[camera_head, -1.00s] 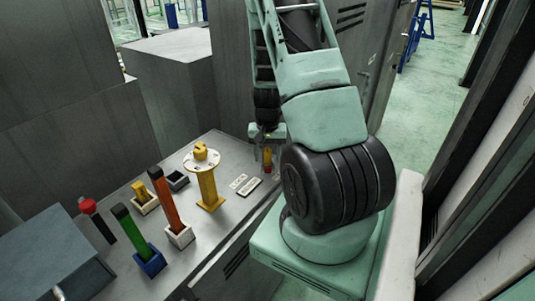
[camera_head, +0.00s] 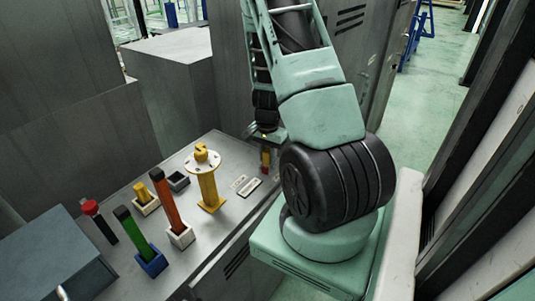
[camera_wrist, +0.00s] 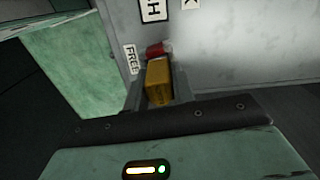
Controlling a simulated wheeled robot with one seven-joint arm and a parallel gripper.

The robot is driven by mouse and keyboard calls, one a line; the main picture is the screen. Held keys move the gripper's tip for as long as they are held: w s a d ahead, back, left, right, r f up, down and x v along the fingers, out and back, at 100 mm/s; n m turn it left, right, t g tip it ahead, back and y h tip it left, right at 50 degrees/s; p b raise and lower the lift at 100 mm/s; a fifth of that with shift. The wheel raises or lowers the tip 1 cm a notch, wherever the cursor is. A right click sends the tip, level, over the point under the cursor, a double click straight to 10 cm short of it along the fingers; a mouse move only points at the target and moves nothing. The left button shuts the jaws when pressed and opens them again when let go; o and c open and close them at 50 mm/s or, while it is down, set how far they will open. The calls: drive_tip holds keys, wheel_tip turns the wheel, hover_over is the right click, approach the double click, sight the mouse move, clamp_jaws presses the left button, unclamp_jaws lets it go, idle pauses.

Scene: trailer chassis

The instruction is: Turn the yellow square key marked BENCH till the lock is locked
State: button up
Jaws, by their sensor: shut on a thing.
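My gripper (camera_wrist: 158,92) is shut on a yellow square block (camera_wrist: 158,78), which fits the yellow square key; no BENCH marking can be read. A red piece (camera_wrist: 158,50) shows just beyond the block, against a grey surface; whether the two touch I cannot tell. In the head view my gripper (camera_head: 265,153) is at the far right end of the grey bench, with a small red and yellow piece at its tip. The lock's keyhole and state cannot be made out.
On the bench (camera_head: 226,225) stand a yellow post with a white disc (camera_head: 208,185), an orange bar (camera_head: 166,205), a green bar (camera_head: 132,230), a short yellow piece (camera_head: 141,193) and a red-topped stick (camera_head: 98,215). White label plates (camera_head: 249,186) lie near the gripper. A FREE label (camera_wrist: 131,60) shows.

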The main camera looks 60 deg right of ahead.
drive_tip(key=shift+m, duration=0.3)
drive_tip(key=shift+o, duration=0.2)
drive_tip(key=m, duration=0.3)
drive_tip(key=shift+p, duration=0.35)
drive_tip(key=o, duration=1.1)
wheel_tip(320, 180, up, 12)
